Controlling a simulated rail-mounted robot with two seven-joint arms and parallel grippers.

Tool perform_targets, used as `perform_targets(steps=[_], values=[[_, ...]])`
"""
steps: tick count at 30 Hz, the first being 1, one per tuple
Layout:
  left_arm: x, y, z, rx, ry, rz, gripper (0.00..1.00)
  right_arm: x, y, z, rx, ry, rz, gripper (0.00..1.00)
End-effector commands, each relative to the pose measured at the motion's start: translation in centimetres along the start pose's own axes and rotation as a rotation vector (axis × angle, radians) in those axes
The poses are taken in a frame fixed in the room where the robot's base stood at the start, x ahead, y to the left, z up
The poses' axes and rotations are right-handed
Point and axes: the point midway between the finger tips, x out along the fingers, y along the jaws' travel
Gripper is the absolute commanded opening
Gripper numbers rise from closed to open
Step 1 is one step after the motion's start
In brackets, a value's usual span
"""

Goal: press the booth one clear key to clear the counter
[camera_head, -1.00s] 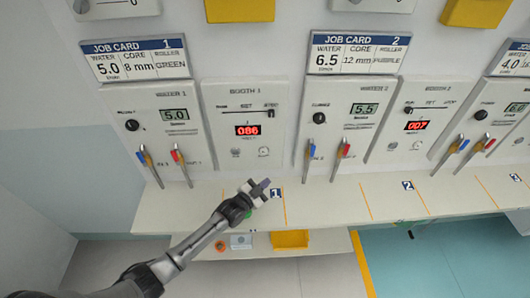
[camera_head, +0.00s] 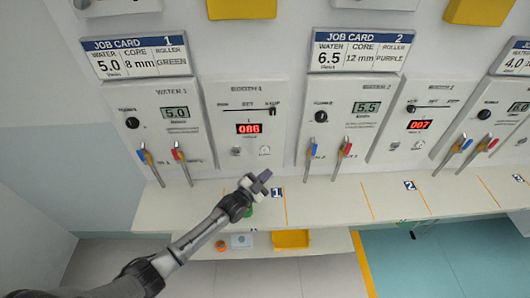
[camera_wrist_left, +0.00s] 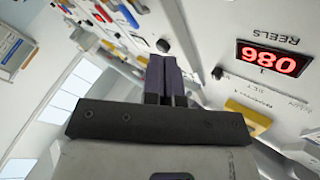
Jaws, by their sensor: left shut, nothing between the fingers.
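The booth 1 panel (camera_head: 222,128) stands on the wall between two water panels. Its red counter (camera_head: 249,128) reads 086, and the counter also shows upside down in the left wrist view (camera_wrist_left: 272,58). Two small keys sit below the counter, a left one (camera_head: 237,151) and a right one (camera_head: 264,150); their labels are too small to read. My left gripper (camera_head: 263,179) is shut and empty, in front of and below these keys, apart from the panel. Its dark fingers (camera_wrist_left: 166,76) are closed together in the left wrist view. My right gripper is not in view.
Water 1 levers with blue (camera_head: 141,154) and red (camera_head: 177,154) handles stand left of booth 1; water 2 levers (camera_head: 342,152) stand right. A white shelf (camera_head: 340,200) runs below. A yellow bin (camera_head: 290,239) sits under it.

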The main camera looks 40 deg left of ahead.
Motion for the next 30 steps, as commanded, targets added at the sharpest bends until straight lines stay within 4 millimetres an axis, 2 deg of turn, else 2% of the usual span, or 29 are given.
perform_targets(steps=[1,6,15,30], values=[[0.4,-0.1,0.6,0.002,0.002,-0.002,0.0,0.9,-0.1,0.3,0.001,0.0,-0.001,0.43],[1.9,-1.1,1.8,0.002,0.002,-0.001,0.0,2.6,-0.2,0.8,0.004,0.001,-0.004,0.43],[4.2,-2.8,3.3,0.001,0.002,-0.001,0.0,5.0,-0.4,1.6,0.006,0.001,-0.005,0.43],[5.3,-3.9,3.9,-0.001,0.0,-0.001,0.0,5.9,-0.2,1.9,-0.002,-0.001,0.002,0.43]])
